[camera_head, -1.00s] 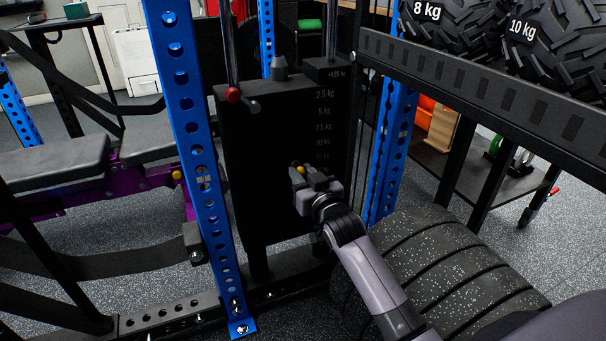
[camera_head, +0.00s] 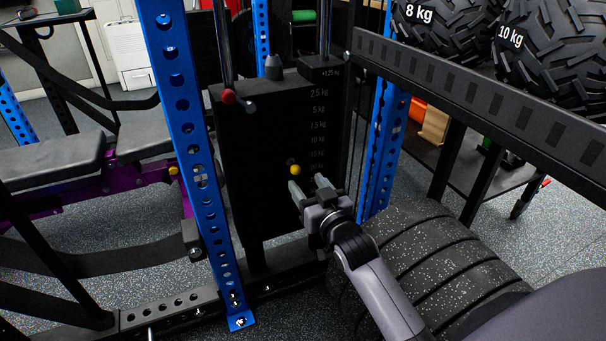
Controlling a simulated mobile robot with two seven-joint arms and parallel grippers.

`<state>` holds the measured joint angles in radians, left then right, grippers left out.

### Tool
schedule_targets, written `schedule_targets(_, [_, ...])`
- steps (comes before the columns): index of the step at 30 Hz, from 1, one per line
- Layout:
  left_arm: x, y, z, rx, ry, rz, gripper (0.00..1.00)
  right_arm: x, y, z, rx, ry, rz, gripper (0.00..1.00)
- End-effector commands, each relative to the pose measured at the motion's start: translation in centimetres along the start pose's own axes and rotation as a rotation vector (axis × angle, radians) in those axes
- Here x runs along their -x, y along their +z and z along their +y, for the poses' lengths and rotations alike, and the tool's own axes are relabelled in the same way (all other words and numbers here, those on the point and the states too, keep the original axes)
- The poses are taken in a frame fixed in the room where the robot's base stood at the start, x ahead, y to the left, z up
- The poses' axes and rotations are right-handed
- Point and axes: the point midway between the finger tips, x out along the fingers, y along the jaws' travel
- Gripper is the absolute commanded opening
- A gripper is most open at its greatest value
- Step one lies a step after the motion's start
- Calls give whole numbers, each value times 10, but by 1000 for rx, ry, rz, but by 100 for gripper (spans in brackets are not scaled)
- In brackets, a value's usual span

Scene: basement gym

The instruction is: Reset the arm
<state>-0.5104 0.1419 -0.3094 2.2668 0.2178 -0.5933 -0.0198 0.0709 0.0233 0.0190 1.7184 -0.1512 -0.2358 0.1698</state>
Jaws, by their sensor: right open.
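My right gripper (camera_head: 308,187) is open and empty, with its two fingers pointing at the front of the black weight stack (camera_head: 262,150). A yellow knob (camera_head: 295,170) sits on the stack, just beyond and above the fingertips. The gap between fingers and knob looks small; I cannot tell its exact depth. My right arm reaches in from the lower right. The stack carries printed labels from 1.25 kg downward; the lower ones are hard to read. My left gripper is not in view.
Blue perforated uprights (camera_head: 190,150) flank the stack. A padded bench (camera_head: 50,160) stands left.

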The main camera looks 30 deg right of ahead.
Motion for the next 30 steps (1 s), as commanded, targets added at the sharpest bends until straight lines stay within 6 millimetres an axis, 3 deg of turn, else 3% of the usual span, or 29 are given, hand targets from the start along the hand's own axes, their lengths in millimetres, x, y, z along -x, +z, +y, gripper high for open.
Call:
schedule_targets(5, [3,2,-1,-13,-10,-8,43,10,-1,0,0,1,0,56])
schedule_targets(21, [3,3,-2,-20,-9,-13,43,16,3,-3,0,-9,-10,56])
schedule_targets(26, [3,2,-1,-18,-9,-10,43,47,21,-26,-2,-74,-83,56])
schedule_targets(30, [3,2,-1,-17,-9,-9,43,98,43,-64,-19,-188,-197,56])
